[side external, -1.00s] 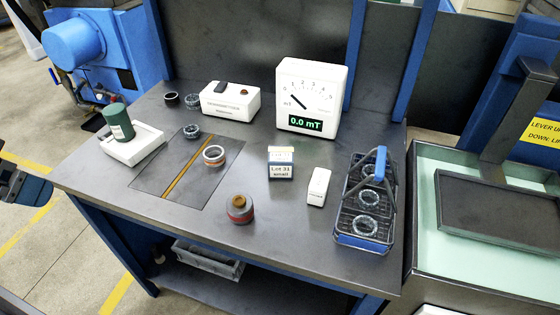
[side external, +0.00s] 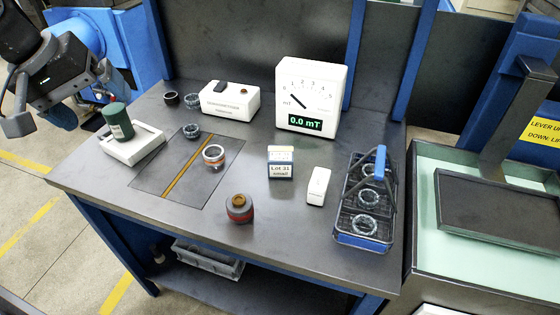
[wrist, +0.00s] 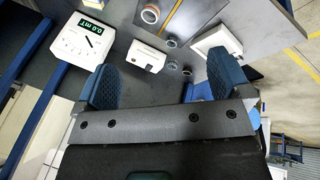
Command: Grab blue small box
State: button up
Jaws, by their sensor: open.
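A small blue and white box (side external: 281,163) labelled "Lot 31 small" stands upright on the middle of the bench in the side external view. I do not make it out in the wrist view. My gripper (side external: 90,98) is at the upper left of the side view, above the bench's left end and far from the box. In the wrist view its two blue fingers are wide apart with nothing between them, so my gripper (wrist: 168,82) is open and empty.
A white block (side external: 318,186) and a ring basket (side external: 343,238) are right of the box. A meter (side external: 311,95) and a demagnetiser (side external: 230,101) stand behind. A brown pot (side external: 239,208) is front left; a green can (side external: 118,121) stands on a white scale (side external: 134,148).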

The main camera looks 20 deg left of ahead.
jog(key=w+d+f+n+g+h, duration=0.1)
jog(key=w+d+f+n, duration=0.2)
jog(key=w, duration=0.4)
jog(key=w+d+n, duration=0.4)
jog(key=w, duration=0.2)
jog(key=n+g+h, duration=0.2)
jog(key=n, duration=0.5)
send_near(279, 153)
jog(key=x, duration=0.6)
jog(key=shift+s+d+f, duration=0.1)
jog(key=shift+s+f, duration=0.05)
jog(key=shift+x, duration=2.6)
jog(key=shift+c, duration=0.3)
jog(key=c, duration=1)
jog(key=shift+c, duration=0.6)
